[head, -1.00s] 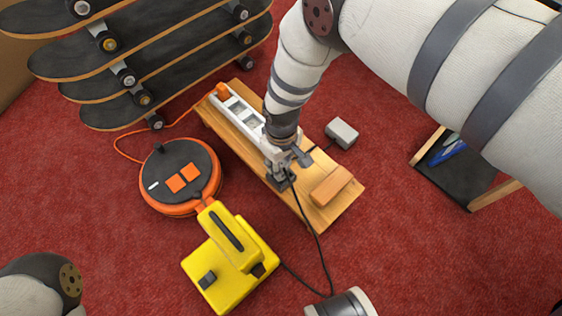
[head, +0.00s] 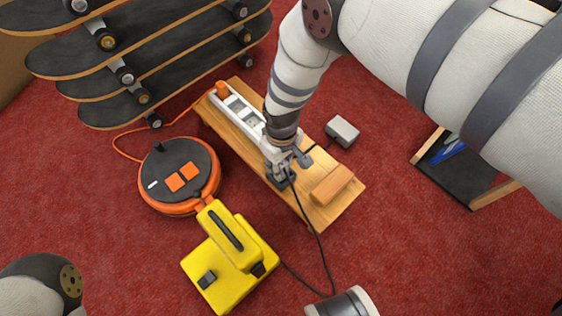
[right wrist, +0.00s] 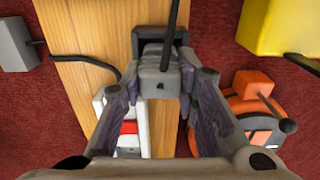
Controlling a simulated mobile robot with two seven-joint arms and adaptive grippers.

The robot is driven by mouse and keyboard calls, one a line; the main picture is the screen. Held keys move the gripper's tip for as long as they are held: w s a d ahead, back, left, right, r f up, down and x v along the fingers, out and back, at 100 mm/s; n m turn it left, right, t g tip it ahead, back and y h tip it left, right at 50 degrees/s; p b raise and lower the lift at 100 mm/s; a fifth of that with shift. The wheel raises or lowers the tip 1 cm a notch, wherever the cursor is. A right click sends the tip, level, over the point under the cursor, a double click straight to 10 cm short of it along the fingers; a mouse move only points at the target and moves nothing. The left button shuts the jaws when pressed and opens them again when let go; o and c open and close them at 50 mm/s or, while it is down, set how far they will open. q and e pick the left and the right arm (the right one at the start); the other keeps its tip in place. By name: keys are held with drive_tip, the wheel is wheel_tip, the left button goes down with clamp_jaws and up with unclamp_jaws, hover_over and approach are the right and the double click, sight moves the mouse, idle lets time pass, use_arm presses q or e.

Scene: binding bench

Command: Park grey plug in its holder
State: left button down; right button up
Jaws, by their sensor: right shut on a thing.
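The grey plug (right wrist: 158,83) is between the fingers of my right gripper (right wrist: 161,90) in the right wrist view; its black cable runs up and away. My right gripper (head: 283,178) is shut on it, low over the wooden board (head: 312,212) in the head view. A dark block like a holder (right wrist: 181,38) lies right at the plug's far end. The plug and fingers hide part of it, so I cannot tell whether the plug sits in it. My left gripper is out of view.
A white power strip (head: 238,107) with an orange plug (head: 223,90) and a wooden block (head: 331,186) are on the board. A grey box (head: 342,131), an orange cable reel (head: 180,205) and a yellow machine (head: 222,283) stand around it. Skateboards (head: 85,58) are stacked upper left.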

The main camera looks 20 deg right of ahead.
drive_tip(key=shift+f+b, duration=0.3)
drive_tip(key=shift+f, duration=0.2)
idle(0.8)
drive_tip(key=o, duration=1.1)
drive_tip(key=shift+o, duration=0.2)
